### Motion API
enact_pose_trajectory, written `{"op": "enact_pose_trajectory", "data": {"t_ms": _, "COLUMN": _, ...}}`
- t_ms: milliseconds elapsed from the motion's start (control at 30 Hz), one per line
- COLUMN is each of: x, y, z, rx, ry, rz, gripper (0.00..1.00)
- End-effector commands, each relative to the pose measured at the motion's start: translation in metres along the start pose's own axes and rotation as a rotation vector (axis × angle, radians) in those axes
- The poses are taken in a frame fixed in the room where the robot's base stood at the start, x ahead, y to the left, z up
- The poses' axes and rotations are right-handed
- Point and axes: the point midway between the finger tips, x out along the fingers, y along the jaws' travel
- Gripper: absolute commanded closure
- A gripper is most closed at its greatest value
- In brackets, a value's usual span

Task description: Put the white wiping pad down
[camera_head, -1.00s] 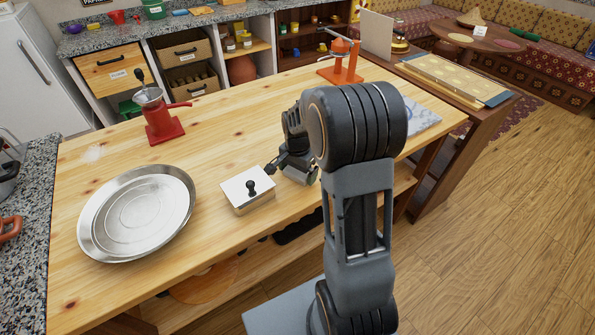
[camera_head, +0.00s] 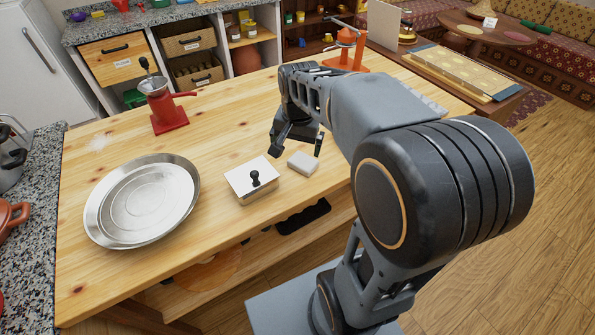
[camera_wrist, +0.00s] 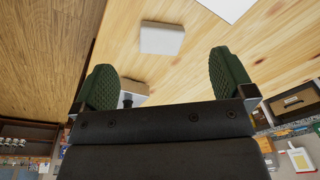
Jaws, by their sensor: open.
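The white wiping pad (camera_head: 303,163) lies flat on the wooden table (camera_head: 110,165), just right of a white box with a black knob (camera_head: 252,187). My gripper (camera_head: 298,150) is open and empty, above the table and behind the pad, apart from it. In the wrist view the pad (camera_wrist: 162,39) shows beyond the two spread green fingers of my gripper (camera_wrist: 160,82), with bare wood around it. Part of the box with the knob (camera_wrist: 132,92) shows between the fingers.
A large round metal tray (camera_head: 142,203) lies on the left of the table. A red grinder (camera_head: 168,115) stands at the back left and an orange press (camera_head: 345,55) at the back right. The table between the grinder and my gripper is clear.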

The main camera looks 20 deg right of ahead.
Motion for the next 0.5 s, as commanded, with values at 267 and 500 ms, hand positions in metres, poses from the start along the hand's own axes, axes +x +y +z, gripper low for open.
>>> {"op": "enact_pose_trajectory", "data": {"t_ms": 267, "x": -0.006, "y": 0.019, "z": 0.085, "rx": -0.496, "ry": 0.137, "rz": -0.075, "gripper": 0.00}}
{"op": "enact_pose_trajectory", "data": {"t_ms": 500, "x": 0.002, "y": 0.029, "z": 0.112, "rx": -0.685, "ry": 0.193, "rz": -0.091, "gripper": 0.00}}
